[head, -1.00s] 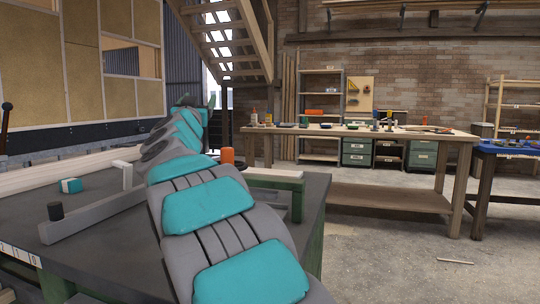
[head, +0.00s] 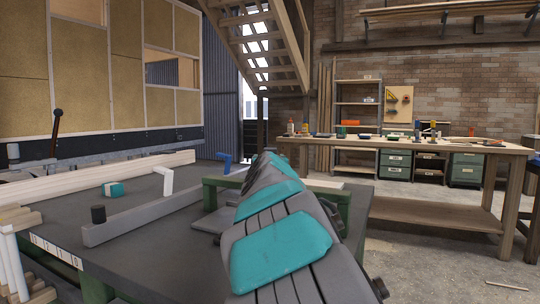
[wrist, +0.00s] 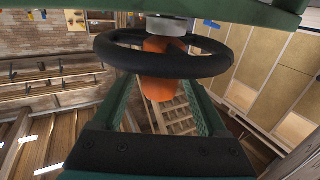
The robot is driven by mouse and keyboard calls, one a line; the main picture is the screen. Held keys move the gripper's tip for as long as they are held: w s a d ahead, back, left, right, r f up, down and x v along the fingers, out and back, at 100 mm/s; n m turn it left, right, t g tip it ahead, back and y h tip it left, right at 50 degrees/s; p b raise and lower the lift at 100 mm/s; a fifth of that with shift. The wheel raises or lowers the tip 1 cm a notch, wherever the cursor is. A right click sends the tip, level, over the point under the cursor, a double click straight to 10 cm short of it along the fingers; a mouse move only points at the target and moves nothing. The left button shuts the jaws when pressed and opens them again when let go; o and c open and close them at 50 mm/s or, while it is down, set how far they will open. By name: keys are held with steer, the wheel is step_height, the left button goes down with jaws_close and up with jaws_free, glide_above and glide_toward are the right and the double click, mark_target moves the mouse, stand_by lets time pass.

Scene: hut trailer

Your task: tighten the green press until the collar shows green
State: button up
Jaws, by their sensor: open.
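The green press (head: 211,183) stands on the dark bench, largely hidden behind my arm in the head view. The wrist view shows it upside down, with its green beam (wrist: 60,26) across the top. A pale grey collar (wrist: 167,26) sits between the beam and a black handwheel (wrist: 112,56). I see no green on the collar's visible side. An orange upright part (wrist: 158,88) stands at the wheel. My gripper (wrist: 160,72) is open, its green fingers either side of the orange part, tips near the wheel's rim. I cannot tell whether they touch.
A blue handle (head: 226,160) stands behind the press. Open floor lies right, before a wooden workbench (head: 420,212).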

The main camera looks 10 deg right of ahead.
steer(key=shift+w+d+p, duration=0.2)
steer(key=shift+w+p, duration=0.15)
steer(key=shift+w, duration=0.9)
jaws_close()
